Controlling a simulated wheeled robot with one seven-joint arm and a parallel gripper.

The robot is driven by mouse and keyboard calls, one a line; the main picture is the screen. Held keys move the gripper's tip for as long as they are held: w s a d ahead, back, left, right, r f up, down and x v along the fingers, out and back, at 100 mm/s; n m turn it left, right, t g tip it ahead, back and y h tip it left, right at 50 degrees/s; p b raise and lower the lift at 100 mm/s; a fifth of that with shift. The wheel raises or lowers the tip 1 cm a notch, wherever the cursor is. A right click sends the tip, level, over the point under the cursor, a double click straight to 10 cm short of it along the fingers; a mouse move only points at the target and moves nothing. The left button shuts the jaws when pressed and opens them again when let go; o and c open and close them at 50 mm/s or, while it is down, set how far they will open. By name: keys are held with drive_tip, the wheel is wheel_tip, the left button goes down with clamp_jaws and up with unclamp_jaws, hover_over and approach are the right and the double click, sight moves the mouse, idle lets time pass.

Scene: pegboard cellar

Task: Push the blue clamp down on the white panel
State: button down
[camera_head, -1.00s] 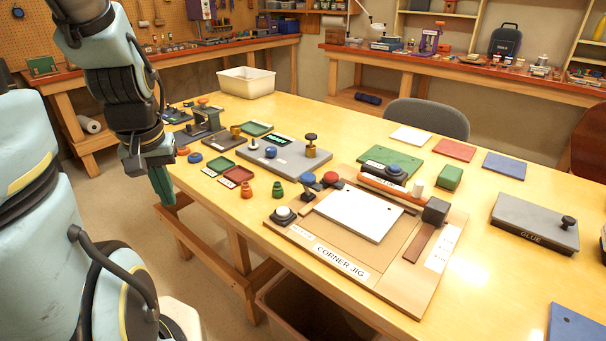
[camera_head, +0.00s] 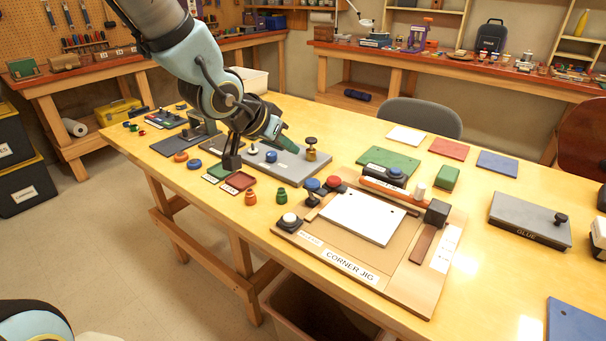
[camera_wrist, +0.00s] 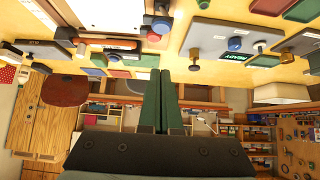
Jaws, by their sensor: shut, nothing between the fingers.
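The white panel (camera_head: 362,217) lies flat in the corner jig (camera_head: 405,285) on the table. A blue-topped clamp (camera_head: 312,185) stands at the panel's upper left corner, beside a red-topped one (camera_head: 333,182). Its blue top also shows in the wrist view (camera_wrist: 161,25). I cannot tell whether the clamp touches the panel. My gripper (camera_head: 295,150) is over the grey plate, left of and behind the jig, apart from the clamp. Its green fingers are together and empty, also in the wrist view (camera_wrist: 160,72).
A white-topped knob (camera_head: 289,218) sits at the jig's left corner. A black block with a blue knob (camera_head: 395,172) stands behind the orange bar (camera_head: 388,189). The grey plate (camera_head: 285,170) carries a brass post. Orange and green pieces stand between plate and jig.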

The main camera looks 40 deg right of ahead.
drive_tip(key=shift+d+f, duration=0.1)
drive_tip(key=p, duration=0.1)
hover_over(316, 191)
drive_tip(key=w+a, duration=0.1)
drive_tip(key=w, duration=0.1)
wheel_tip(316, 191, down, 9)
drive_tip(key=shift+s+a+f, duration=0.1)
drive_tip(key=shift+s+f, duration=0.05)
drive_tip(key=shift+f+p, duration=0.4)
drive_tip(key=shift+f, duration=0.4)
drive_tip(key=shift+f, duration=0.1)
drive_tip(key=f+b, duration=0.1)
drive_tip(key=s+f+b, duration=0.2)
drive_tip(key=b, duration=0.1)
drive_tip(key=shift+d+f, duration=0.25)
drive_tip(key=shift+f, duration=0.05)
drive_tip(key=shift+r, duration=0.1)
drive_tip(key=shift+a, duration=0.1)
